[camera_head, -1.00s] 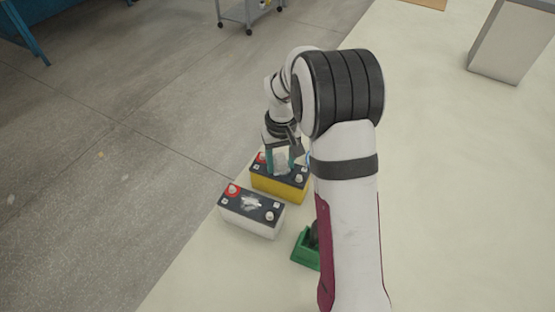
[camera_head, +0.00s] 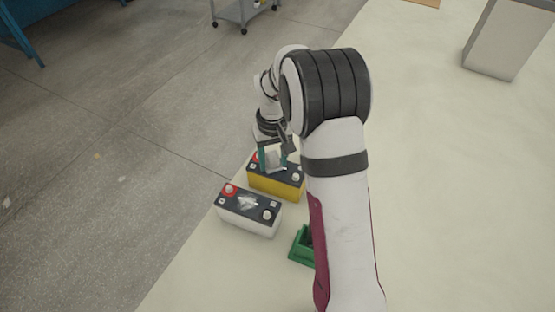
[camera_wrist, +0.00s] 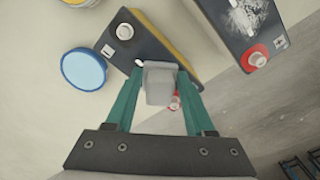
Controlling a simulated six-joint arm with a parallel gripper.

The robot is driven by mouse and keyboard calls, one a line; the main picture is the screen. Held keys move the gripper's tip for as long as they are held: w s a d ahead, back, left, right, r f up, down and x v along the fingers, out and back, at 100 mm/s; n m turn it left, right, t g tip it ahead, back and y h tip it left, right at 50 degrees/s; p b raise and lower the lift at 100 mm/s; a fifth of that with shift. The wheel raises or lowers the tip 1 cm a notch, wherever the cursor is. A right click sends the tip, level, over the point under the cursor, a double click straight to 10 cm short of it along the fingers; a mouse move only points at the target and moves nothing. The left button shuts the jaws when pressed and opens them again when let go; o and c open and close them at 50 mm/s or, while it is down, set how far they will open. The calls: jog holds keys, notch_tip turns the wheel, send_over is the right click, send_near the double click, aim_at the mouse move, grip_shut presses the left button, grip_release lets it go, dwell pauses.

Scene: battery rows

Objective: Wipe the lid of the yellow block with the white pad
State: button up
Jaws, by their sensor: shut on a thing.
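The yellow block (camera_head: 276,185) is a battery with a dark lid (camera_wrist: 150,45), a pale terminal at one end and a red-ringed one at the other. My gripper (camera_wrist: 160,85) is shut on the white pad (camera_wrist: 160,88), which sits between its teal fingertips. In the head view the pad (camera_head: 273,160) is at the lid of the yellow block, toward its left half. I cannot tell whether it touches the lid. The pad and fingers hide part of the lid; the bare part in the wrist view looks dark and clean.
A white battery (camera_head: 248,220) stands close in front, with a white smudge (camera_wrist: 245,18) on its dark lid. A green tray (camera_head: 302,247) is partly behind my arm. A blue-topped round container (camera_wrist: 84,69) is beside the yellow block. The table's left edge is near.

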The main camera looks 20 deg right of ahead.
jog(key=shift+s+d, duration=0.7)
jog(key=shift+d, duration=0.15)
jog(key=shift+w+a, duration=0.35)
jog(key=shift+a, duration=0.1)
jog(key=shift+r, duration=3.55)
